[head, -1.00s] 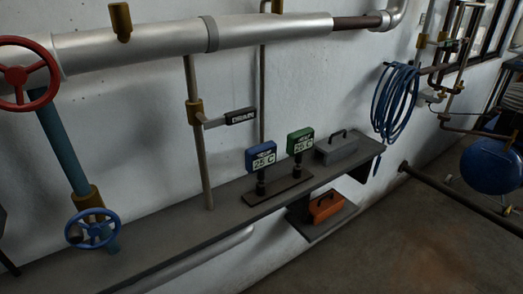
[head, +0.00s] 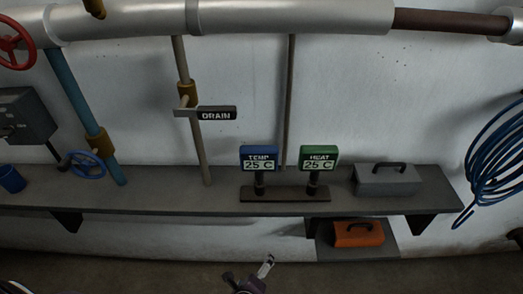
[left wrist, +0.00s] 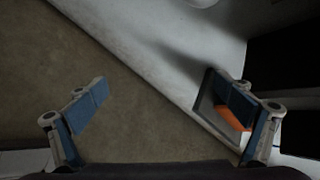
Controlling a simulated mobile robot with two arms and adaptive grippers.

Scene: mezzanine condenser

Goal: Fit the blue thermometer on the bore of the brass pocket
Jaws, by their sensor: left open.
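The blue thermometer (head: 259,158), reading "TEMP 25 C", stands upright on a dark stem in a low rack (head: 285,195) on the wall shelf. A brass stub (head: 95,8) on top of the silver pipe at the upper left is cut off by the frame edge; it looks like the pocket, but its bore is not visible. My left gripper (head: 248,273) is low at the bottom centre, below and in front of the shelf, apart from the thermometer. In the left wrist view its fingers (left wrist: 165,105) are spread wide with nothing between them. My right gripper is not visible.
A green "HEAT" thermometer (head: 318,158) stands just right of the blue one. A grey toolbox (head: 388,180) sits farther right, with an orange toolbox (head: 358,234) on a lower shelf. The drain handle (head: 216,113) juts out above left.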

